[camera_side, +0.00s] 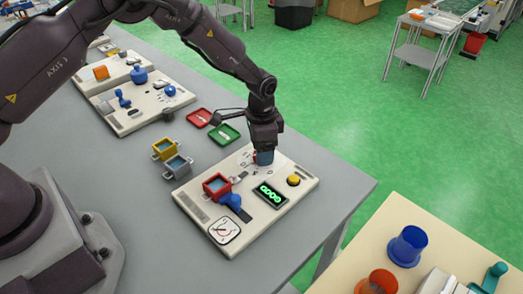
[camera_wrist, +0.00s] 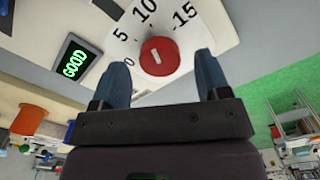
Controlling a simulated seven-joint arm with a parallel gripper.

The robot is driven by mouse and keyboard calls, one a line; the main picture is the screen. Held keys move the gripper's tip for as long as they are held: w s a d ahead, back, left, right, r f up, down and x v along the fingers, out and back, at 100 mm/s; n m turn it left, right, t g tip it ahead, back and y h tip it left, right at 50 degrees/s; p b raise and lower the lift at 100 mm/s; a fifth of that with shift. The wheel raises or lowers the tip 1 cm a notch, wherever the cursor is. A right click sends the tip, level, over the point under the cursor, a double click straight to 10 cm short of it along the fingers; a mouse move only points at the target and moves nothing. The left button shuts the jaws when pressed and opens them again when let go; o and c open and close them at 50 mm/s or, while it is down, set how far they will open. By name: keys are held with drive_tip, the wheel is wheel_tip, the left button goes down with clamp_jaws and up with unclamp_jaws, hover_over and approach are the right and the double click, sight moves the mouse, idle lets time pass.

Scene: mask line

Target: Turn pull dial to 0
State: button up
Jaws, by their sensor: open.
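The pull dial (camera_wrist: 159,57) is a round red knob with a short white mark, on a white scale plate (camera_wrist: 205,30) numbered 0, 5, 10 and 15. In the wrist view the 0 is left of the knob; I cannot tell which number the mark points to. My gripper (camera_wrist: 161,64) is open, with one blue finger on each side of the knob and gaps showing between. In the side view my gripper (camera_side: 264,157) is low over the back of the board, and its fingers mostly hide the dial.
The pale board (camera_side: 285,215) carries a green "GOOD" display (camera_side: 270,194), a yellow button (camera_side: 293,180), a red square cup (camera_side: 217,186), a blue part (camera_side: 232,200) and a gauge (camera_side: 224,231). Yellow (camera_side: 164,149) and grey (camera_side: 178,166) cups stand to its left; red and green trays lie behind.

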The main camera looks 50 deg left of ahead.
drive_tip(key=shift+f, duration=0.8)
drive_tip(key=c, duration=0.9)
